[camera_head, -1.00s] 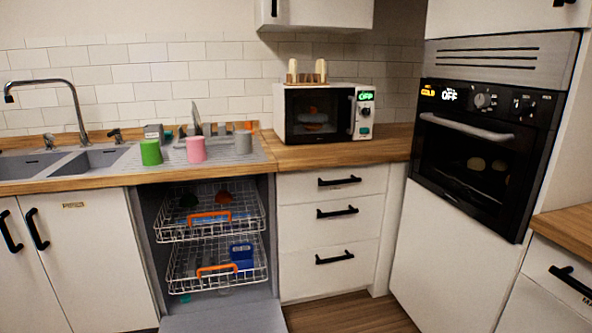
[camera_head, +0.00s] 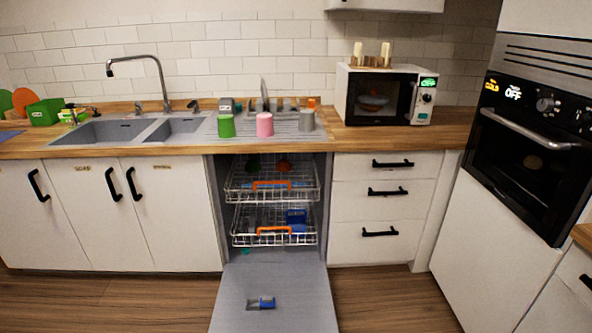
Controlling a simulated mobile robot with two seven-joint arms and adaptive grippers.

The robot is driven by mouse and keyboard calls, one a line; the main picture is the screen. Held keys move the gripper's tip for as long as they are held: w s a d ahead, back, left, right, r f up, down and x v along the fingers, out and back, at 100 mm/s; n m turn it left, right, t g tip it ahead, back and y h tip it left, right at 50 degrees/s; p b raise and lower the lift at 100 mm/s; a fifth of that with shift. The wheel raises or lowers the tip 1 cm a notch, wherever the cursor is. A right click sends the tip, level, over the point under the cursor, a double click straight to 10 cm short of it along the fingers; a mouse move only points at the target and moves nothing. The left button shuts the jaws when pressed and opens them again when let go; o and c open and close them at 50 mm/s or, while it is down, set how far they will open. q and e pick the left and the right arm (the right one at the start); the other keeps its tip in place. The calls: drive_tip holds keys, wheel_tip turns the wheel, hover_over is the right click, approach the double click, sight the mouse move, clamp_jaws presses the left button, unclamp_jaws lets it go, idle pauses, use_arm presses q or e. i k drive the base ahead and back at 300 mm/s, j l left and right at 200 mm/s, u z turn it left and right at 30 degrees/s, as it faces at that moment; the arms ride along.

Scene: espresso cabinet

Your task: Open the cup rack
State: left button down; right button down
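A dishwasher stands under the counter with its grey door (camera_head: 275,285) folded down flat over the floor. Inside are two wire racks with orange handles. The upper rack (camera_head: 302,200) sits within the opening and holds a dark green item (camera_head: 253,165) and a red-brown item (camera_head: 283,165). The lower rack (camera_head: 245,241) sits below it, also inside, with a blue box (camera_head: 296,216) in it. No label shows which rack is the cup rack. Neither of my grippers is in view.
A small blue and grey object (camera_head: 261,303) lies on the open door. Green (camera_head: 226,126), pink (camera_head: 264,124) and grey (camera_head: 306,120) cups stand on the drainer. Drawers (camera_head: 385,205) are to the right, closed cupboards (camera_head: 135,215) to the left. Wooden floor (camera_head: 120,300) in front looks clear.

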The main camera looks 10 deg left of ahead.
sight(259, 183)
drive_tip(key=k+j, duration=0.1)
drive_tip(key=j, duration=0.4)
drive_tip(key=k+j+z, duration=0.1)
drive_tip(key=j, duration=0.45)
drive_tip(key=j+z, duration=0.15)
drive_tip(key=j, duration=0.25)
drive_tip(key=k+j+z, duration=0.1)
drive_tip(key=j, duration=0.25)
drive_tip(key=k+j+z, duration=0.15)
drive_tip(key=j, duration=0.25)
drive_tip(key=j+z, duration=0.15)
drive_tip(key=j, duration=0.2)
drive_tip(key=k+j+z, duration=0.1)
drive_tip(key=j, duration=0.25)
drive_tip(key=k+j+z, duration=0.2)
drive_tip(key=j, duration=0.25)
drive_tip(key=j+z, duration=0.25)
drive_tip(key=j, duration=0.25)
drive_tip(key=j+z, duration=0.4)
drive_tip(key=j, duration=0.55)
drive_tip(key=i+j+z, duration=0.2)
drive_tip(key=j, duration=0.25)
drive_tip(key=j+z, duration=0.15)
drive_tip(key=j, duration=0.35)
